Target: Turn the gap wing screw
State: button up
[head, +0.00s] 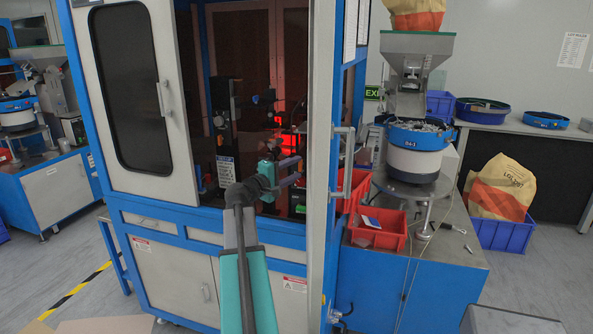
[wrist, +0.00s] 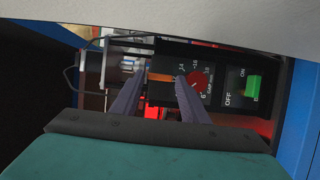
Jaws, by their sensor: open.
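In the wrist view, a red round knob (wrist: 199,80) sits on a black panel marked with numbers and what looks like "GAP mm". I take it for the gap wing screw; its wings are not clear. My gripper (wrist: 160,77) is open, with its two dark fingers pointing at the panel area. The right fingertip is just left of the knob in the picture, and the knob is not between the fingers. In the head view my gripper (head: 291,172) reaches into the blue-framed machine cabinet; the knob cannot be made out there.
A green switch (wrist: 253,88) marked ON and OFF sits right of the knob. An orange strip (wrist: 160,77) shows between the fingertips. The cabinet's door edge (head: 323,120) stands close right of my arm. Red bins (head: 377,238) are outside at right.

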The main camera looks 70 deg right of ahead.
jog(key=b+v, duration=0.3)
jog(key=v, duration=0.9)
jog(key=shift+w, duration=0.1)
